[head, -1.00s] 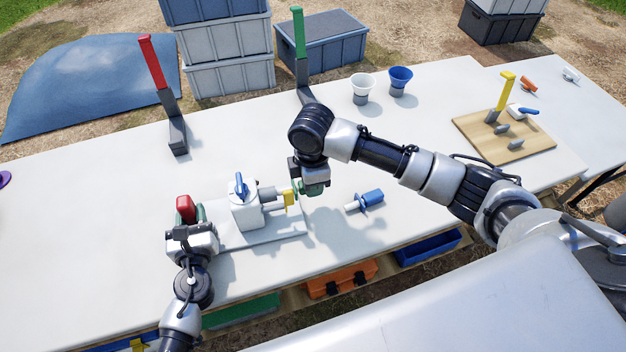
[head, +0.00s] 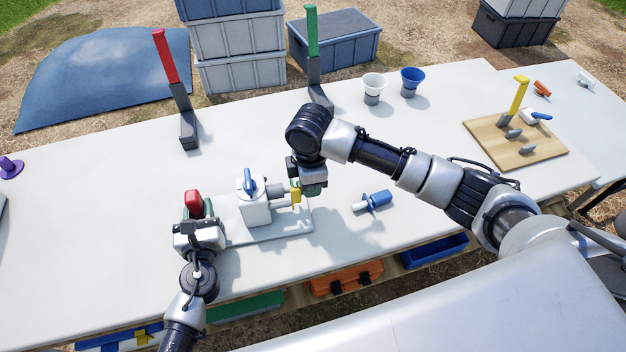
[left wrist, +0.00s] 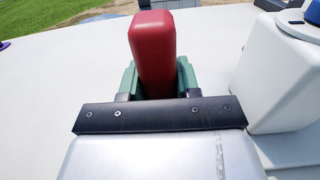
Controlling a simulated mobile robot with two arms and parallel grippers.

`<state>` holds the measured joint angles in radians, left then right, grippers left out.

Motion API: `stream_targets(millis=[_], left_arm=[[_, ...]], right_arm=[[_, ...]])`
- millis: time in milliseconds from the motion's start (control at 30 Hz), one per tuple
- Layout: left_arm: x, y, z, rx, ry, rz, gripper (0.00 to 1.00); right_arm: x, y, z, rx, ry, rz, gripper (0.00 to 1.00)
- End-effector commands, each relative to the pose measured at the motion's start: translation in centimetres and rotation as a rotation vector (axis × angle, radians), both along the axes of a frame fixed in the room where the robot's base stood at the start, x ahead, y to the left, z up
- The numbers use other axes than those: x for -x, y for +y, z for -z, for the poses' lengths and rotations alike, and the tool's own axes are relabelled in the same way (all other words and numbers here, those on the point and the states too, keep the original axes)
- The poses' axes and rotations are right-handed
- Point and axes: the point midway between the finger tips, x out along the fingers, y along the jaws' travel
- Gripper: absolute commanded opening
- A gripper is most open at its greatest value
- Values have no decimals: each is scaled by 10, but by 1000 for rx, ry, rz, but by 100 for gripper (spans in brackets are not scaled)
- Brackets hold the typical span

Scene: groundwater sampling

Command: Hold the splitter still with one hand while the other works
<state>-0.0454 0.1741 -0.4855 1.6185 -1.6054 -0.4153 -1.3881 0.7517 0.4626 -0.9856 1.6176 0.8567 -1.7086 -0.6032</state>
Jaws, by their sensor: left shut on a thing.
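The splitter is a white box (head: 254,211) with a blue lever on top, on a pale base plate (head: 268,237) on the table. A red upright grip (head: 193,203) stands at its left end. My left gripper (head: 197,217) is shut on this red grip; in the left wrist view the red grip (left wrist: 153,50) sits between the green finger pads. A grey spout with a yellow part (head: 296,191) points right from the box. My right gripper (head: 311,186) is at the yellow part, partly covering it. Whether its fingers are open or closed on it is hidden.
A blue-and-white fitting (head: 374,202) lies right of the base plate. White (head: 374,86) and blue (head: 411,80) funnel cups stand behind. Red (head: 170,75) and green (head: 313,45) handled posts stand at the back. A wooden board (head: 545,150) lies far right. The table's left is mostly clear.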

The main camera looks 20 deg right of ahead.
Motion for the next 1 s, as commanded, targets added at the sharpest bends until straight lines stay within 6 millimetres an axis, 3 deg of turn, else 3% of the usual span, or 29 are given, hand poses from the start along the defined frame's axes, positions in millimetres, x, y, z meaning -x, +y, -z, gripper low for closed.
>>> stream_targets(millis=[33,167,533,1000], left_arm=[[0,-2,0,-1,0,4,0],[0,-2,0,-1,0,5,0],[1,-4,0,-1,0,9,0],[0,-2,0,-2,0,4,0]], right_arm=[[1,2,0,-4,0,-2,38],[1,2,0,-5,1,-3,58],[0,3,-7,-9,-2,-4,59],[0,1,-96,-4,-3,-2,59]])
